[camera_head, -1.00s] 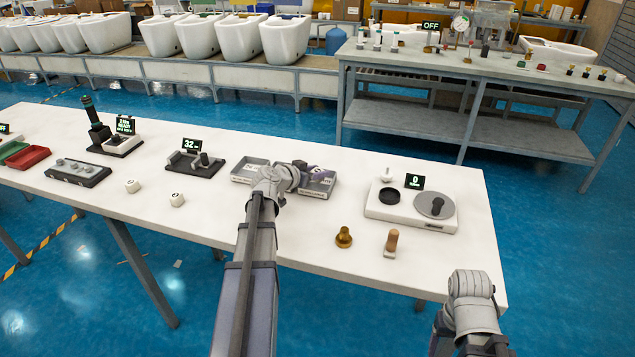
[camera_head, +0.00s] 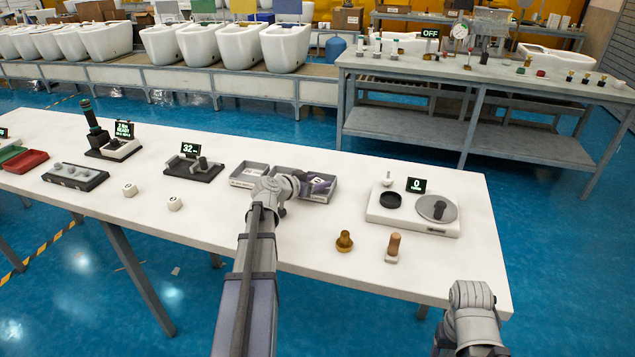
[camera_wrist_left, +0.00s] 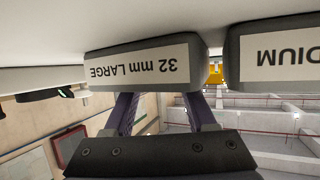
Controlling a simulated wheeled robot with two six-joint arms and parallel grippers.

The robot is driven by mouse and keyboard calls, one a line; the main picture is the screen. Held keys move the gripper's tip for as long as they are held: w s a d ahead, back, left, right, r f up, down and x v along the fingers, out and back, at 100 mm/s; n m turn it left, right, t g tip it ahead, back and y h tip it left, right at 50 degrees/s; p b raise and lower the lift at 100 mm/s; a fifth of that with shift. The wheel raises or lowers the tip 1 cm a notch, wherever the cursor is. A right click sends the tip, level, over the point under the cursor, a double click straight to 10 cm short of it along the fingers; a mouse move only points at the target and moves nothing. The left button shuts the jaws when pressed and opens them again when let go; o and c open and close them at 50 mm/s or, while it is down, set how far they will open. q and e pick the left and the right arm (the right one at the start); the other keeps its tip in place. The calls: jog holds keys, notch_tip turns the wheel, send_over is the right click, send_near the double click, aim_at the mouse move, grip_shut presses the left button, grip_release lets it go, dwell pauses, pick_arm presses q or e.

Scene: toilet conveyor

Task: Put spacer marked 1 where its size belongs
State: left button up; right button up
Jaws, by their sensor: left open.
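Two pale cube-like spacers lie on the white table, left one (camera_head: 130,190) and right one (camera_head: 175,203). Each bears a dark mark too small to read, so I cannot tell which is marked 1. Grey open trays (camera_head: 250,174) stand to their right. In the left wrist view, upside down, one tray (camera_wrist_left: 145,68) is labelled "32 mm LARGE" and its neighbour (camera_wrist_left: 277,58) ends in "DIUM". My left gripper (camera_head: 318,186) is at the right-hand tray, its purple fingers apart, with nothing seen between them. My right arm shows at lower right; its gripper is out of view.
A gauge (camera_head: 193,168) with a display reading 32 stands behind the spacers. A scale (camera_head: 412,210) reading 0 is at the right. A brass knob (camera_head: 344,241) and a wooden-handled stamp (camera_head: 393,247) stand in front of it. The table's front middle is clear.

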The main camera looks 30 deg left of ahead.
pick_arm(q)
jog(key=p+v, duration=0.4)
jog(key=v, duration=0.6)
jog(key=shift+s+r, duration=0.2)
jog(key=shift+r, duration=0.05)
jog(key=shift+v, duration=0.8)
